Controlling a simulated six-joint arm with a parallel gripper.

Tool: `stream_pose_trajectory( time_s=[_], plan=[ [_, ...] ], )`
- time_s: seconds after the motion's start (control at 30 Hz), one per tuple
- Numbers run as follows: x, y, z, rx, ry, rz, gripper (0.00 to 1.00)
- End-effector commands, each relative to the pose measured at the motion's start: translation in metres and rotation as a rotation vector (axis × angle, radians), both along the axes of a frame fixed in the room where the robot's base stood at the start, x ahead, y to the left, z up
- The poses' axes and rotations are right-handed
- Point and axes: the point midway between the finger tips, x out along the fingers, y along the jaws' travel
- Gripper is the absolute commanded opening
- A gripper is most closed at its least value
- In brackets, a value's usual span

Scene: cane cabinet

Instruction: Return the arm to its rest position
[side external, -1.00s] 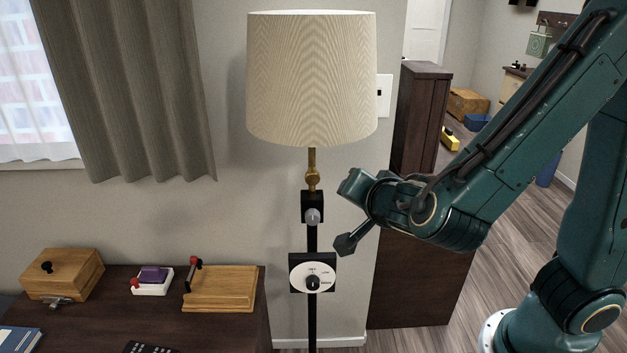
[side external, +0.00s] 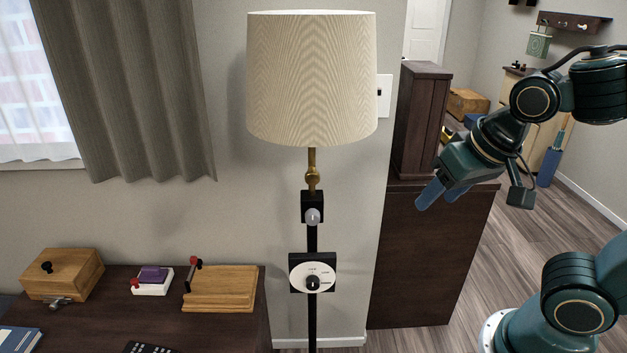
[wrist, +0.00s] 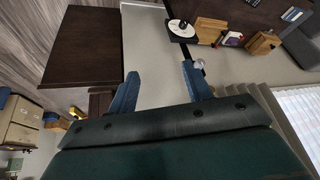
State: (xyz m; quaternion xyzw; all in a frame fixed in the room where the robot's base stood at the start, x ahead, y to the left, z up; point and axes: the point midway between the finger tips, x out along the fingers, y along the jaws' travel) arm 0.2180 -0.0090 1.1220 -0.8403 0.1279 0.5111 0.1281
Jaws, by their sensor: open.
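My gripper (side external: 440,194) is at the right of the side view, in front of the dark cabinet (side external: 425,265) and apart from the lamp. Its blue fingers point down and to the left. In the wrist view the two blue fingers of my gripper (wrist: 158,88) stand apart with nothing between them. The floor lamp (side external: 312,80) stands upright at the middle, with a black box and round white dial (side external: 312,275) on its pole. The dial also shows in the wrist view (wrist: 181,28).
A dark desk (side external: 130,320) at the lower left holds a wooden box (side external: 62,274), a white switch block (side external: 152,283) and a wooden board with a red-tipped lever (side external: 219,290). A tall dark box (side external: 421,120) stands on the cabinet. Open floor (side external: 530,245) lies at the right.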

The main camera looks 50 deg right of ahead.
Motion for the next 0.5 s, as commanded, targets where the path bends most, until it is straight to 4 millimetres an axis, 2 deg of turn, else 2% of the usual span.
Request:
stream_pose_trajectory(
  time_s=[0.23,0.5],
  plan=[
    [-0.030,0.006,0.018,-0.059,-0.012,0.262,0.50],
    [-0.040,0.009,0.022,-0.090,-0.014,0.356,0.50]
  ],
)
